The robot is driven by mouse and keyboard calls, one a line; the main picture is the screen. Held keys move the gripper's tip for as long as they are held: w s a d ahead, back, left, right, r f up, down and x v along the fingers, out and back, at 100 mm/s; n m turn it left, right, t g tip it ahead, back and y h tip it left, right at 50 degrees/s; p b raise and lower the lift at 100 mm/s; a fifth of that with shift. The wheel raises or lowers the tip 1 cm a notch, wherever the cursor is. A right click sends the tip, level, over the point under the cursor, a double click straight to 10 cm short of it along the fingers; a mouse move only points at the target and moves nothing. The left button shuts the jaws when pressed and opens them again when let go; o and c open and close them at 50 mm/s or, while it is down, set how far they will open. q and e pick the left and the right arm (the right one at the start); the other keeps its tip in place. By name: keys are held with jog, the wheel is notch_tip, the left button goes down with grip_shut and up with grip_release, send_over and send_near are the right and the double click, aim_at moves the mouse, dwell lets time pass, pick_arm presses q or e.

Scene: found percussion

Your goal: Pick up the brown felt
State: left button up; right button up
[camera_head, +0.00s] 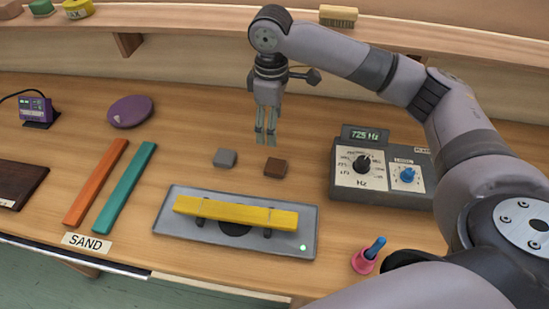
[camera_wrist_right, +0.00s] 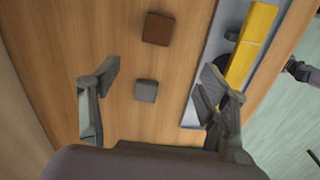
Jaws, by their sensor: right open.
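The brown felt (camera_head: 275,167) is a small dark brown block lying flat on the wooden bench, right of a similar grey felt block (camera_head: 225,158). My right gripper (camera_head: 266,137) points down over the bench, just behind the brown felt in the head view, open and empty. In the right wrist view, the brown felt (camera_wrist_right: 158,28) lies at the top, beyond the open fingers (camera_wrist_right: 161,76). The grey block (camera_wrist_right: 146,90) lies between the fingers in that picture. The gripper touches neither block. My left gripper is not seen.
A grey tray (camera_head: 177,233) with a yellow bar (camera_head: 235,214) lies in front of the blocks. A control box (camera_head: 380,190) stands right. Orange (camera_head: 96,182) and teal (camera_head: 124,188) bars lie left. A pink holder (camera_head: 364,262) stands front right. Bare wood surrounds the blocks.

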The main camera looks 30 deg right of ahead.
notch_tip(320, 180, down, 6)
jog(key=p, duration=0.1)
send_over(274, 165)
jog(key=f, duration=0.3)
jog(key=shift+s+a+f+p, duration=0.15)
jog(key=shift+a+f+p, duration=0.15)
jog(key=shift+f+p, duration=0.1)
jog(key=shift+f, duration=0.25)
jog(key=f, duration=0.1)
jog(key=f+p, duration=0.1)
jog(key=f, duration=0.2)
jog(key=shift+d+f+p, duration=0.25)
jog(key=shift+f+p, duration=0.1)
jog(key=shift+f, duration=0.3)
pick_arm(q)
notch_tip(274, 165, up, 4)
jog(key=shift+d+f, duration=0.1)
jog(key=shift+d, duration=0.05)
pick_arm(e)
jog(key=shift+c, duration=0.4)
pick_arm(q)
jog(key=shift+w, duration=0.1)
pick_arm(e)
jog(key=c, duration=0.8)
jog(key=shift+r, duration=0.15)
jog(key=shift+c, duration=0.2)
